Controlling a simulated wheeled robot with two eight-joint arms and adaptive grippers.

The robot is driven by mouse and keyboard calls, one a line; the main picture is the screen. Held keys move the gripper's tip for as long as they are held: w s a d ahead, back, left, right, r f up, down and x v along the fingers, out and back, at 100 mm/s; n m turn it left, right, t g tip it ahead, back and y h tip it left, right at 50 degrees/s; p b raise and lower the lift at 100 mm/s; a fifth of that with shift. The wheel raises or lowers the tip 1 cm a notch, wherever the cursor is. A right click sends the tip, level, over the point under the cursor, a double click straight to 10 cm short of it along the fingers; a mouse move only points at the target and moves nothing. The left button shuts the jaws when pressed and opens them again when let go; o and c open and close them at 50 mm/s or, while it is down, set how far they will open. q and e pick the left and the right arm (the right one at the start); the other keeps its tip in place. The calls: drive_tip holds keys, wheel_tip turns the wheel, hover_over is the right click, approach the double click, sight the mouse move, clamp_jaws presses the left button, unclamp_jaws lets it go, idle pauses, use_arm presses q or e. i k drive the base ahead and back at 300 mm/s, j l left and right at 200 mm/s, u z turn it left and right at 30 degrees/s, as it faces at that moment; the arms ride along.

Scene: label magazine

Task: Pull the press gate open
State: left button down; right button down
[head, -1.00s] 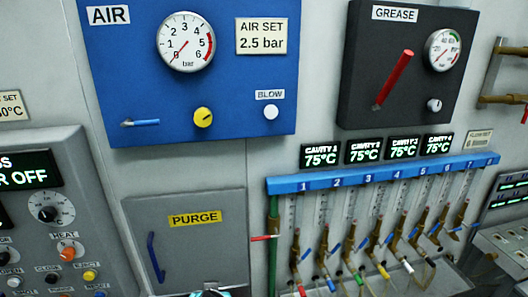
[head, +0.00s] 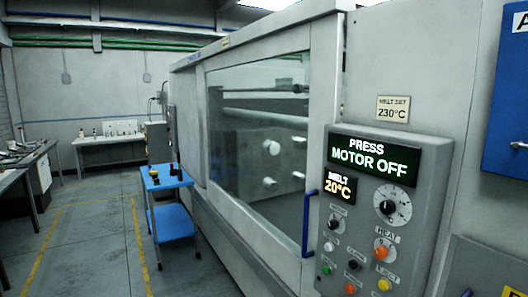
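The press gate (head: 258,145) is a large framed window panel on the side of the grey press. Dull metal machine parts show behind its glass. A blue vertical bar handle (head: 307,222) sits at the gate's right edge, close to the control panel. The gate appears shut, with its right edge near the panel. Neither of my grippers is in the head view.
The control panel (head: 384,210) reads "PRESS MOTOR OFF" and "MELT 20°C" and juts out right of the handle. A blue cart (head: 172,222) stands left of the press. Yellow-lined floor (head: 100,245) is open left of it. Benches (head: 108,139) stand farther back.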

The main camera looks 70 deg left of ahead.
sight(323, 37)
drive_tip(key=u, duration=2.5)
